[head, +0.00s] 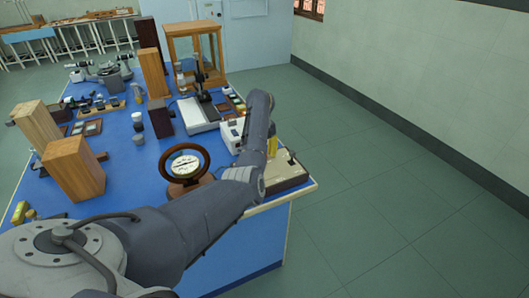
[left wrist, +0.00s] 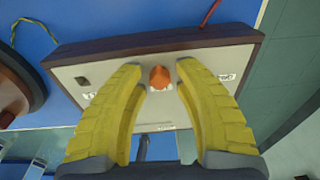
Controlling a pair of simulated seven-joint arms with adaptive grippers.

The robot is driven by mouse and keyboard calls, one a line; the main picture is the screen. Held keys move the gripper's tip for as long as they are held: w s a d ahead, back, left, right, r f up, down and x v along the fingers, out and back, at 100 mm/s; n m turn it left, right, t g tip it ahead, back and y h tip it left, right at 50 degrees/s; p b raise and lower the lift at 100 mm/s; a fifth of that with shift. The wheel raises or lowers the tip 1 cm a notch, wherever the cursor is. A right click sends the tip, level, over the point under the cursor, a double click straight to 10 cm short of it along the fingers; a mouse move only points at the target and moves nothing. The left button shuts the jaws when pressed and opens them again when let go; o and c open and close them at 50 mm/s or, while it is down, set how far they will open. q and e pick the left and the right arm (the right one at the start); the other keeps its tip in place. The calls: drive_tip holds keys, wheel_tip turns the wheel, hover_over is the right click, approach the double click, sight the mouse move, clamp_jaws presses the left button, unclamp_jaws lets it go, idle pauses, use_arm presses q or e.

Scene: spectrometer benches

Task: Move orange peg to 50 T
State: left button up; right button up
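The orange peg (left wrist: 160,77) stands on the pale top panel of a dark-edged box (left wrist: 100,55), near the middle. Small labels, too small to read, are on the panel, and a dark square mark (left wrist: 83,80) lies to the left of the peg. My left gripper (left wrist: 160,68) is open, its yellow fingers on either side of the peg with a small gap to each. In the head view the left gripper (head: 273,146) is over the box (head: 287,177) at the bench's right corner; the peg is hidden there. My right gripper is in neither view.
A round dial in a brown ring (head: 186,164) stands left of the box, and a white instrument (head: 232,132) stands behind it. Wooden blocks (head: 74,168) are at the left of the blue bench. A red wire (left wrist: 210,13) runs behind the box. Open floor lies to the right.

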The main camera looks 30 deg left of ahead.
use_arm(q)
drive_tip(key=r, duration=0.8)
drive_tip(key=shift+w+a+r, duration=0.15)
drive_tip(key=shift+a+r, duration=0.05)
drive_tip(key=shift+a, duration=0.15)
drive_tip(key=shift+a+r, duration=0.2)
drive_tip(key=shift+r, duration=1.55)
